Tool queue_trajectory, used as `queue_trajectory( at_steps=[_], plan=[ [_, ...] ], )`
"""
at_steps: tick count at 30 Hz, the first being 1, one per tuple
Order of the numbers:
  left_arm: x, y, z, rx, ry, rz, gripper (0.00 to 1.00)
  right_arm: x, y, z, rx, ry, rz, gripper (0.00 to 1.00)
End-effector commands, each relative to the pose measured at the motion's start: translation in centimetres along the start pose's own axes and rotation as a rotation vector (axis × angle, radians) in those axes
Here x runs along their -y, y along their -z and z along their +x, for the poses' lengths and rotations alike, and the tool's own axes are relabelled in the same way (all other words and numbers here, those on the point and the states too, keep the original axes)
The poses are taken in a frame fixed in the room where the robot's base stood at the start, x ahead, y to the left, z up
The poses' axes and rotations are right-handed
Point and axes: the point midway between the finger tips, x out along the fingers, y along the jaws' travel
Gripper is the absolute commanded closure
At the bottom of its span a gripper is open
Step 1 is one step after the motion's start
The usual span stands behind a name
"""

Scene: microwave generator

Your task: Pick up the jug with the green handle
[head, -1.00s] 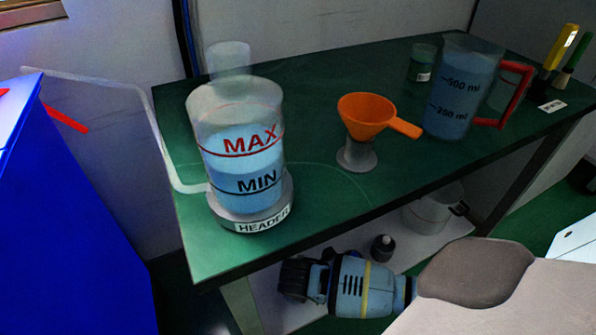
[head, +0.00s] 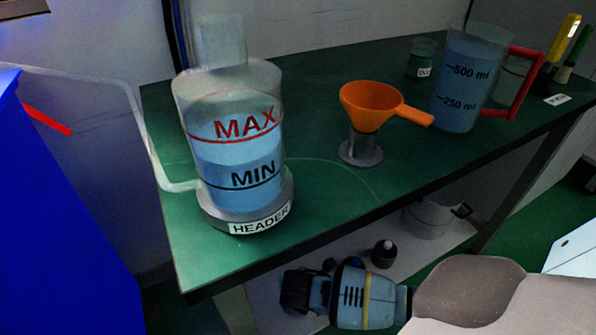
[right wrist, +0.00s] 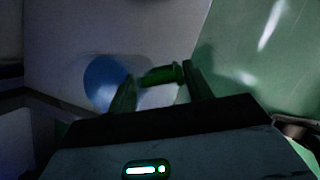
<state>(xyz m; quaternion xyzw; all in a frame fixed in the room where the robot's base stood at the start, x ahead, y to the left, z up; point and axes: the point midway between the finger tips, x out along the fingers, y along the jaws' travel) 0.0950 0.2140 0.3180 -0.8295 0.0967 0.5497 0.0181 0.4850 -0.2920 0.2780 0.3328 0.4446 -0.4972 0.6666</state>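The jug's green handle (right wrist: 162,75) shows in the right wrist view, with a round blue body (right wrist: 103,82) left of it, partly behind a finger. My right gripper (right wrist: 158,72) is open, its two dark fingers on either side of the handle's outline. Whether they touch it I cannot tell. In the head view my right gripper (head: 300,289) is low in front of the lower shelf, fingers hidden. I cannot make out the green-handled jug in the head view. My left gripper is not in view.
On the green table (head: 300,205) stand the header tank (head: 235,150), an orange funnel (head: 370,105) and a red-handled jug (head: 465,85). The lower shelf (head: 400,265) holds a small black bottle (head: 384,254) and a pale container (head: 430,218). A blue cabinet (head: 60,210) stands left.

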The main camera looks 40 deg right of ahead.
Motion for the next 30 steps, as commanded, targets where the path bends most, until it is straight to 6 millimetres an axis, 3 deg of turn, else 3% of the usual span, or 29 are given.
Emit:
queue_trajectory(
  at_steps=[1,11,30],
  plan=[
    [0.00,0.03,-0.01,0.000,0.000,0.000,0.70,0.02,0.02,0.00,0.000,0.001,0.000,0.57],
    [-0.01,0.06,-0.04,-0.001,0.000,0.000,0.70,0.04,0.08,0.01,-0.001,0.001,-0.001,1.00],
    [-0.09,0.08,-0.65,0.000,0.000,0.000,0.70,-0.12,-0.35,-0.88,0.000,-0.004,0.001,1.00]
  ],
)
